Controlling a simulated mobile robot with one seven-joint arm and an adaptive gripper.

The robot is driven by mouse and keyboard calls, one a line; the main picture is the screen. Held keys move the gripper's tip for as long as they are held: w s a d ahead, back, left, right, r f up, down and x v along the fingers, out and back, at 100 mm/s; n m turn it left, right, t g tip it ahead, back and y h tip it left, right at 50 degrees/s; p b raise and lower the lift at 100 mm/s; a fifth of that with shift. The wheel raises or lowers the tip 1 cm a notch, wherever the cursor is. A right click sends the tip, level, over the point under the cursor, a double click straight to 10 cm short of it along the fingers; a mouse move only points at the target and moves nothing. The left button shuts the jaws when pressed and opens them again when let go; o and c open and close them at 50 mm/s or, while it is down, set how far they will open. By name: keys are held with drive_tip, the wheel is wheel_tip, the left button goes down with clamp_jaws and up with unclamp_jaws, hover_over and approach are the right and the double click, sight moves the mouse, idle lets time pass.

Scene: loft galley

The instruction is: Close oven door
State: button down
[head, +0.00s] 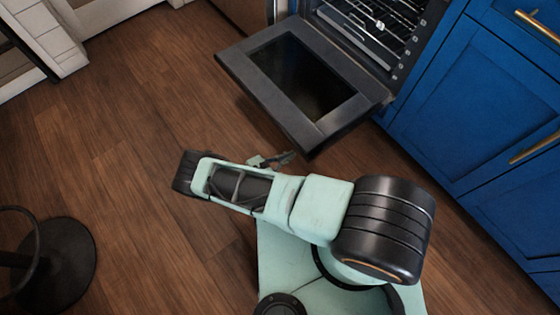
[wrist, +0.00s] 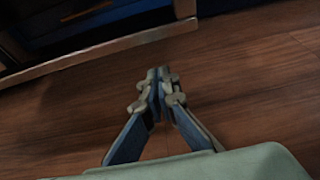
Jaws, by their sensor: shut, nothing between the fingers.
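The oven door (head: 300,78) hangs open, folded down and out from the oven (head: 385,28), whose wire racks show inside. The door is dark grey with a black glass panel. My gripper (head: 290,156) is low over the floor in front of the door, near its outer edge, and seems apart from it. The rest of my arm hides part of the gripper in the head view. In the wrist view my gripper (wrist: 160,72) is shut and empty, with fingertips together. The door's edge (wrist: 100,50) crosses the upper left there.
Blue cabinets (head: 475,105) with brass handles stand right of the oven. A black round stool base (head: 62,262) is on the floor at the lower left. A white brick-faced structure (head: 45,35) is at the upper left. The wooden floor (head: 130,140) between them is clear.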

drive_tip(key=shift+a+r, duration=0.15)
drive_tip(key=shift+r, duration=1.5)
drive_tip(key=shift+r, duration=0.15)
